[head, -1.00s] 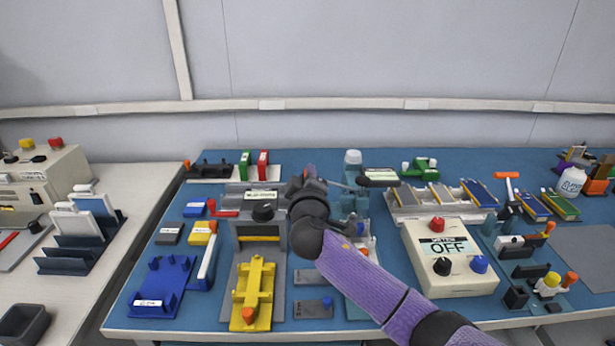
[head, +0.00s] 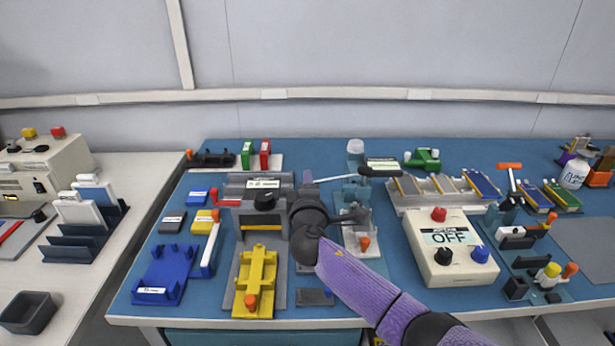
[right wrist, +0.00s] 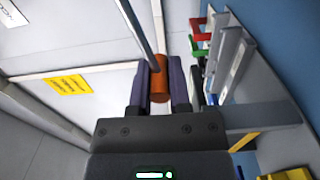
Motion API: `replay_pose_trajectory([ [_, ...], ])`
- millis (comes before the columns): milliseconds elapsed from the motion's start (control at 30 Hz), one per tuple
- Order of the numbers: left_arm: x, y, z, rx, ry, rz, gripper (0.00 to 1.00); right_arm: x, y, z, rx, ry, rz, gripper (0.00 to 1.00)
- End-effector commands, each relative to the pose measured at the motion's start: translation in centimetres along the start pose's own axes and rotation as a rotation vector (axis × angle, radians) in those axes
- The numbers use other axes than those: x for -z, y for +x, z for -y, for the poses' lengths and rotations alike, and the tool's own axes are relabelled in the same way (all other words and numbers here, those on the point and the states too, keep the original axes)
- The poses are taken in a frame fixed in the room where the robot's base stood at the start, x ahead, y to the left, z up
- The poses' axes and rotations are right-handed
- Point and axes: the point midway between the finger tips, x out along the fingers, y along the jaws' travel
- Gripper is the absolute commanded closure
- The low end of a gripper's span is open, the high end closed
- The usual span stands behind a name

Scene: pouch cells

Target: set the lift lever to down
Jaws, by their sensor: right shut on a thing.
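My right gripper (head: 307,179) is in the middle of the head view, at the end of my purple-sleeved arm. It is shut on an orange cylindrical handle, clear between the two fingers in the right wrist view (right wrist: 159,80). A thin metal rod (right wrist: 138,28) runs from this handle; in the head view the lever rod (head: 335,179) reaches right toward a teal fixture (head: 356,190), rising slightly to the right. The handle itself is mostly hidden by my gripper in the head view. My left gripper is not in view.
A grey press-like unit (head: 264,183) with a yellow cradle (head: 257,275) stands left of my arm. A cream control box (head: 450,262) reading OFF stands to the right. Blue holders (head: 165,273) are at the left; the front right table is partly clear.

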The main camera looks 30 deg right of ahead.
Motion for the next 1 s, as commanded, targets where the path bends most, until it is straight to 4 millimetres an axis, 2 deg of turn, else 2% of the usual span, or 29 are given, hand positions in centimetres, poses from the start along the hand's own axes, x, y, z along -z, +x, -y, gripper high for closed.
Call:
replay_pose_trajectory([
  [367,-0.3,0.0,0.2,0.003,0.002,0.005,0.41,-0.3,0.0,1.2,0.002,-0.149,0.0,1.0],
  [900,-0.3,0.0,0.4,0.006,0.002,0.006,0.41,-0.4,0.0,1.5,0.003,-0.171,0.0,1.0],
  [933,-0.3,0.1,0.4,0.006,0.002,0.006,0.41,-0.4,0.0,1.5,0.003,-0.171,0.0,0.71],
  [1000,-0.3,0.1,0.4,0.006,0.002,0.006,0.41,-0.4,0.0,1.4,0.003,-0.171,0.0,0.56],
])
